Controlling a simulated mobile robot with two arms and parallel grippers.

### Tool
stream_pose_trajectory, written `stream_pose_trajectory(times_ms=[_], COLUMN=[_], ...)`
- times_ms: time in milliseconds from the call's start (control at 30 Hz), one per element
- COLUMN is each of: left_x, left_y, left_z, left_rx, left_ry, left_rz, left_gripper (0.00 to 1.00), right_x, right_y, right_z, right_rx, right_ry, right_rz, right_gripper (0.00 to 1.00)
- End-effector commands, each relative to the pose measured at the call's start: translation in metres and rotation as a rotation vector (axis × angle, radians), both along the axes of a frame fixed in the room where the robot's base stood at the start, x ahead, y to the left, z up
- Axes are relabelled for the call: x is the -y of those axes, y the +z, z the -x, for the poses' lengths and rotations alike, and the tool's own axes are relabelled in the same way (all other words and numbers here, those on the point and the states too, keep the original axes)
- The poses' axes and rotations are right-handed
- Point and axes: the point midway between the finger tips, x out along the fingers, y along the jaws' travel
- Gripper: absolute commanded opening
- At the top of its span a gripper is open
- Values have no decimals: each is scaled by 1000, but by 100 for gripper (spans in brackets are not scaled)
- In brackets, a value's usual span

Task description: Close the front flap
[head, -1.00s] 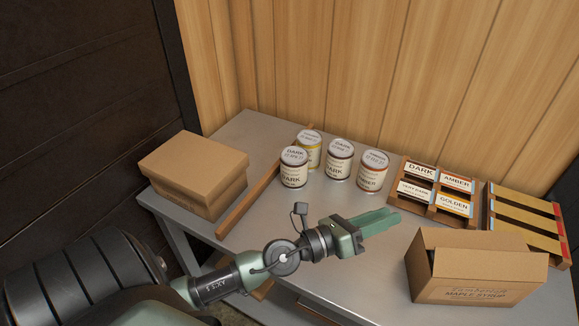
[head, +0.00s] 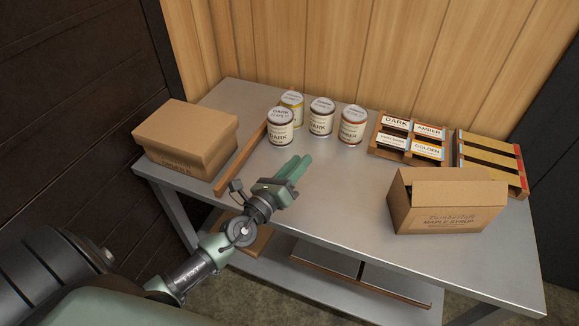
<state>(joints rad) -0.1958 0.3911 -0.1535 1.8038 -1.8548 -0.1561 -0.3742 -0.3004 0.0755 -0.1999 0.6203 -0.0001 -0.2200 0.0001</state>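An open cardboard carton (head: 445,215) printed "Maple Syrup" stands at the right front of the metal table. My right gripper is not in view.
A closed cardboard box (head: 185,140) sits at the table's left, beside a wooden strip (head: 240,160). Several labelled cans (head: 321,117) stand at the back. A label rack (head: 410,140) and a slatted wooden rack (head: 490,160) are behind the carton. The table (head: 340,200) is clear between gripper and carton.

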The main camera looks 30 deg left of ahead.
Motion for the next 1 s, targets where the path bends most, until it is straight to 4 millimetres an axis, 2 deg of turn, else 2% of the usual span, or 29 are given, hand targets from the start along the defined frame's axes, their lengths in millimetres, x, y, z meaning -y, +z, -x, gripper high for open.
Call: stream_pose_trajectory(times_ms=[300, 333, 400, 467, 567, 667, 733, 800, 867, 1000], left_x=[-2, -2, -2, -4, -14, -39, -61, -76, -81, -70], left_y=[-1, -1, 0, 5, 20, 31, 26, 8, -12, -56], left_z=[0, 0, 0, 2, 11, 31, 53, 78, 100, 142], left_rx=[0, 0, 2, 11, 44, 76, 78, 50, 9, -115], left_ry=[6, 6, 10, 25, 96, 237, 375, 526, 646, 870], left_rz=[-1, -1, 10, 54, 230, 546, 818, 1083, 1267, 1567], left_gripper=[25, 25, 25, 25, 25, 25, 25, 25, 25, 25], right_x=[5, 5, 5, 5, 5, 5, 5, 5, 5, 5], right_y=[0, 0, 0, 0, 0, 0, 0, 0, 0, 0], right_z=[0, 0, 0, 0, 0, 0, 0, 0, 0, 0], right_rx=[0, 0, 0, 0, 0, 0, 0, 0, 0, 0], right_ry=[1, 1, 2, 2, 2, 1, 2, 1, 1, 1], right_rz=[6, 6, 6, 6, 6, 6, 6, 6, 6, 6], right_gripper=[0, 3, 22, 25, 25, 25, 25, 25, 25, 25])
